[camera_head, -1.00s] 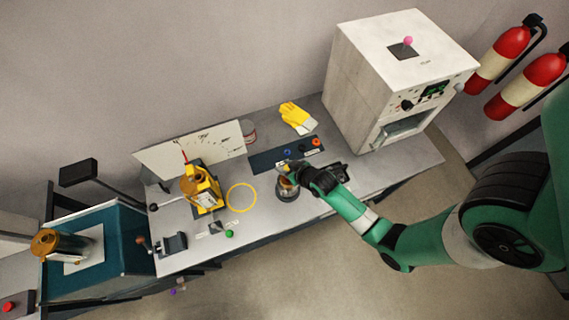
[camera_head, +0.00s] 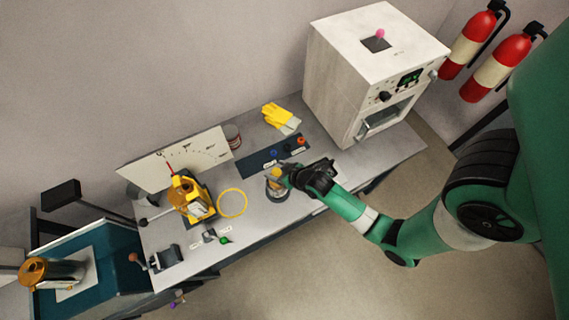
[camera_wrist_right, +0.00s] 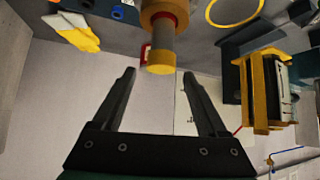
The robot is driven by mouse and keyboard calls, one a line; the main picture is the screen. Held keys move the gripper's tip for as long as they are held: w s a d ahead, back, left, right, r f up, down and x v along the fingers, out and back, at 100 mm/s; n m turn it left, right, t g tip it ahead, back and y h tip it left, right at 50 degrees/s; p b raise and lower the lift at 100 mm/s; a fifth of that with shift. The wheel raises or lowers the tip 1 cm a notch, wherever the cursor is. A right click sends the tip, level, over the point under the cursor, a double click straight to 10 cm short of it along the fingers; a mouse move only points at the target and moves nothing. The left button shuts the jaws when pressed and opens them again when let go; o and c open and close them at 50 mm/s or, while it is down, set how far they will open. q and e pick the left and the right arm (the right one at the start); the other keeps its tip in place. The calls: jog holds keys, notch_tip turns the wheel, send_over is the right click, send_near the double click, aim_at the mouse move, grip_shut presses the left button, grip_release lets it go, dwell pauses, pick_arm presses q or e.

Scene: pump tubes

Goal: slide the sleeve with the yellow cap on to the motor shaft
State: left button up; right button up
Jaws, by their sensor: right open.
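The yellow cap (camera_wrist_right: 160,69) sits on the end of a grey cylindrical sleeve (camera_wrist_right: 162,43), with an orange-brown collar (camera_wrist_right: 164,14) at its other end. In the head view the yellow cap (camera_head: 276,172) is uppermost, above a dark round base (camera_head: 277,194) on the bench. My right gripper (camera_head: 285,169) is beside the cap. In the right wrist view my right gripper (camera_wrist_right: 160,73) is open, with the cap seen between its fingertips; contact does not show. I cannot make out a bare motor shaft. My left gripper is not in view.
A yellow unit (camera_head: 191,187) and a yellow ring (camera_head: 232,203) are to the left on the bench. Behind are a dark panel (camera_head: 262,163) and yellow gloves (camera_head: 283,118). A large grey cabinet (camera_head: 336,75) stands at right. The bench's front strip is mostly clear.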

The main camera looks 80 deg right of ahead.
jog(key=p+v, duration=0.1)
jog(key=v, duration=0.7)
dwell(0.9)
